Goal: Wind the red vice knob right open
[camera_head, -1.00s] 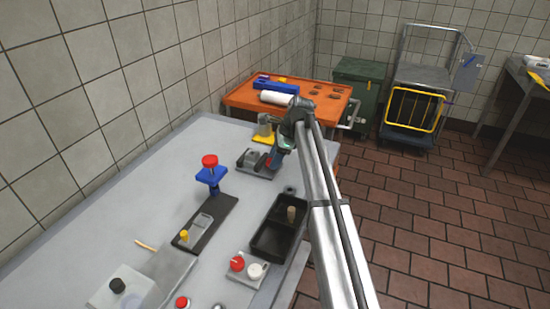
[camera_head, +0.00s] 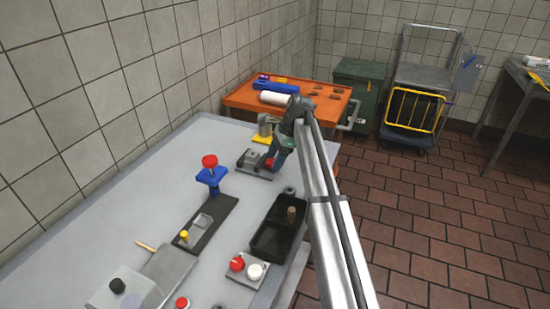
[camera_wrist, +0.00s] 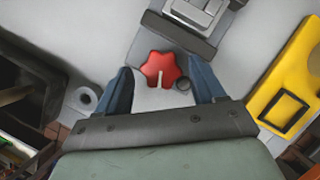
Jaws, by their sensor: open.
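The red star-shaped vice knob (camera_wrist: 160,68) has a pale pointer line on its face, pointing toward my palm in the wrist view. It sits at the end of the grey vice (camera_wrist: 200,18). My gripper (camera_wrist: 161,76) is open, with one blue finger on each side of the knob. The knob (camera_head: 269,163) is partly hidden there by the fingers.
A yellow-based object (camera_head: 263,134) stands close behind the vice. A black tray (camera_head: 265,245) lies nearer on the bench. A blue stand with a red top (camera_head: 210,172) is to the left. An orange cart (camera_head: 240,96) stands beyond the bench.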

